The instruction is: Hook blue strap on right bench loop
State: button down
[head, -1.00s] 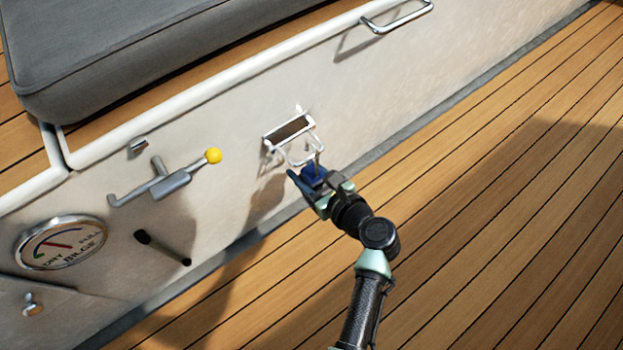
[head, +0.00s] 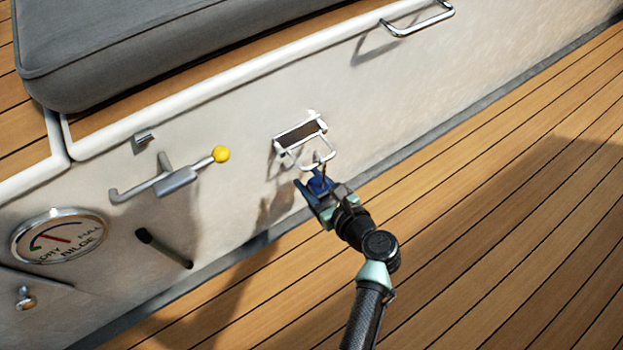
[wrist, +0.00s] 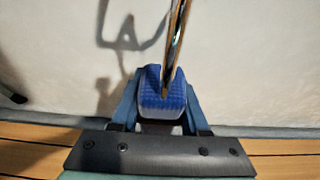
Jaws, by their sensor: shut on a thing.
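The blue strap end (head: 319,183) is a small blue block with a metal hook rising from it, held in my gripper (head: 314,190). It also shows in the wrist view (wrist: 163,98), between the two fingers, with the metal rod (wrist: 173,45) running up out of the frame. The white wire loop (head: 318,160) hangs from a bracket with a dark slot (head: 300,131) on the bench side. The hook's tip is at the loop's lower edge in the head view; I cannot tell whether it is through the loop or only overlaps it.
Left along the bench side are a lever with a yellow knob (head: 221,154), a black handle (head: 165,249) and a round bilge gauge (head: 59,236). A metal grab rail (head: 418,20) is up right. The plank floor (head: 500,220) is clear.

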jog(key=shift+c, duration=1.6)
grip_release()
jog(key=p+v, duration=0.8)
jog(key=v, duration=0.5)
jog(key=shift+s+d+f, duration=0.1)
jog(key=shift+f, duration=0.05)
